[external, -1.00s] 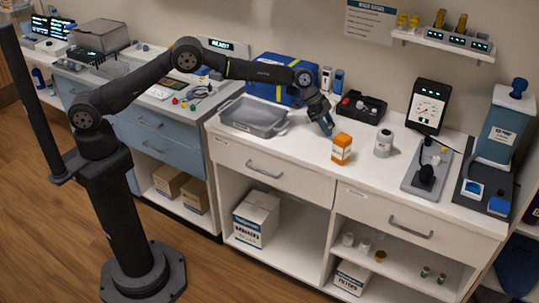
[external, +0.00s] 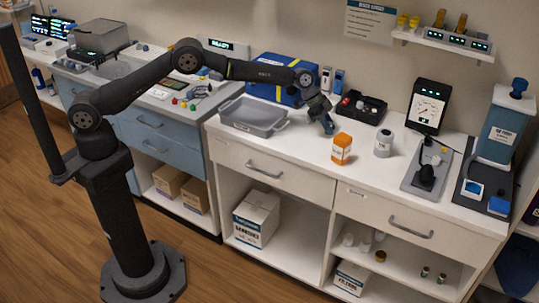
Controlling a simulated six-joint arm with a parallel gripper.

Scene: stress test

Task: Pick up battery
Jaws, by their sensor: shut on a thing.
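My gripper (external: 328,126) is low over the white counter, between the grey tray and the orange-and-white box. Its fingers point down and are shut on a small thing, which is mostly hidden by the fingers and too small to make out. I cannot tell from this view whether it is the battery. No battery can be clearly picked out elsewhere on the counter.
A grey tray (external: 253,118) is left of my gripper, with a blue case (external: 274,78) behind. A gauge stand (external: 429,108) stands farther right.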

